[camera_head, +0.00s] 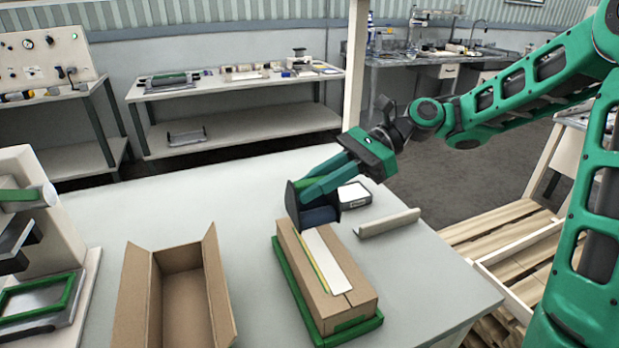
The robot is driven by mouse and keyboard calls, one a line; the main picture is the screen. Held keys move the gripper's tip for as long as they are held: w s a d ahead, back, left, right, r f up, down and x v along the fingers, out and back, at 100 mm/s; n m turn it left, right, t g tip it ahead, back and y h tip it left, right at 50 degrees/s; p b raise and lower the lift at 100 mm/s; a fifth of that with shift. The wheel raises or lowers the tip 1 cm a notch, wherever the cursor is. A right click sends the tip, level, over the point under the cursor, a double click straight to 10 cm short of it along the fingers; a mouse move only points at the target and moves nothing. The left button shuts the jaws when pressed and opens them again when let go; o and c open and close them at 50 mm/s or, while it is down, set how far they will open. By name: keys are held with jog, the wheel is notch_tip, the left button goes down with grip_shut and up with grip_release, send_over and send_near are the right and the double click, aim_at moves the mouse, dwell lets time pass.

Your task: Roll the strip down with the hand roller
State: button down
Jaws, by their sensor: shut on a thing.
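A closed cardboard box (298,268) lies in a green cradle (289,287) on the table. A pale strip (327,262) with a yellow edge runs lengthwise along the top of the box. My gripper (322,186) is shut on the hand roller (319,217), which has a dark blue drum and dark side plates. The roller is at the far end of the box, over or just beyond the strip's far end. I cannot tell whether the drum touches the strip, as the contact line is hidden.
An open, empty-looking cardboard box (122,305) stands left of the cradle. A small white-topped dark block (354,194) and a beige angled bar (388,223) are right of the roller. A machine (30,225) stands at far left. The table (200,204) is clear behind the open box.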

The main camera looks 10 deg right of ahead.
jog(key=shift+f, duration=2.45)
jog(key=shift+f, duration=0.2)
